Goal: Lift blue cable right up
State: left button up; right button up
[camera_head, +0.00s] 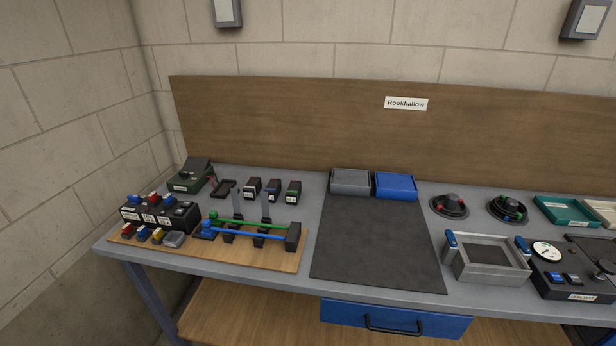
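The blue cable (247,233) runs left to right across a wooden board (190,257) at the left of the workbench. Its left end meets a blue connector (206,229). Its right end meets a dark block (293,237). A green cable (250,223) lies just behind it, roughly parallel. Dark posts stand along both cables; whether the blue cable sits in them or only passes by is too small to tell. Neither of my grippers shows in the head view.
A bare dark mat (376,245) lies to the right. Beyond it are a grey frame with blue handles (487,257) and a gauge box (547,252). Grey and blue bins (396,186) stand at the back.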

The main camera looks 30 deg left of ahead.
aim_at(207, 227)
jog(key=u, duration=1.4)
